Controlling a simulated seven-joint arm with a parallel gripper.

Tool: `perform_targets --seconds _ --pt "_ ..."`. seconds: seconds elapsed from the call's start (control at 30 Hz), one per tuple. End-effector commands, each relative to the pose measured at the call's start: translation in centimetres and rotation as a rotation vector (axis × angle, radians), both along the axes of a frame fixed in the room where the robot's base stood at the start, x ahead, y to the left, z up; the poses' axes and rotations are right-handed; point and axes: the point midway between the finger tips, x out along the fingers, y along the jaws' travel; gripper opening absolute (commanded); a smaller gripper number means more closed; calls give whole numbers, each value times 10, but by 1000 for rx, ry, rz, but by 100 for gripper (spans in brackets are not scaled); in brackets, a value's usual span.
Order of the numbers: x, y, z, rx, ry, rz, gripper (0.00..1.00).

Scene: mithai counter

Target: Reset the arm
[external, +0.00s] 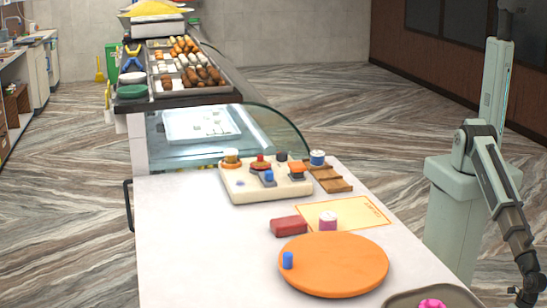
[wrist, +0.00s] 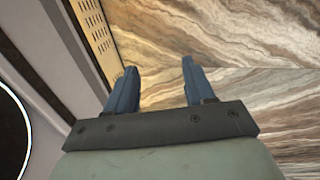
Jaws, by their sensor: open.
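My gripper (wrist: 157,85) shows in the wrist view with its two blue-grey fingers apart and nothing between them. It points past the counter edge, over the brown and white streaked floor. In the external view my arm hangs down at the right side, beside the counter, and its end is cut off or hidden at the lower right edge. The white counter (external: 190,240) stands to the left of the arm.
An orange round board (external: 340,265) carries a blue cylinder (external: 288,260). Behind it are a red block (external: 289,226), a pink and white spool (external: 328,221) and a yellow sheet (external: 358,214). A cream board (external: 255,190) holds several small pieces. A grey tray (external: 405,300) holds a pink item (external: 432,303).

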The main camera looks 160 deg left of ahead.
Motion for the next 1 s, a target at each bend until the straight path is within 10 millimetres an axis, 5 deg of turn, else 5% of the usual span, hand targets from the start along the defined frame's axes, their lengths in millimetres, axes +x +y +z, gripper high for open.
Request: perform_targets --seconds 0.3,0.7,1.0 --pt "-133 72 -57 113 207 -26 53" --pt "-295 136 -83 215 466 -74 53" --pt "-356 154 -82 246 571 -100 53"
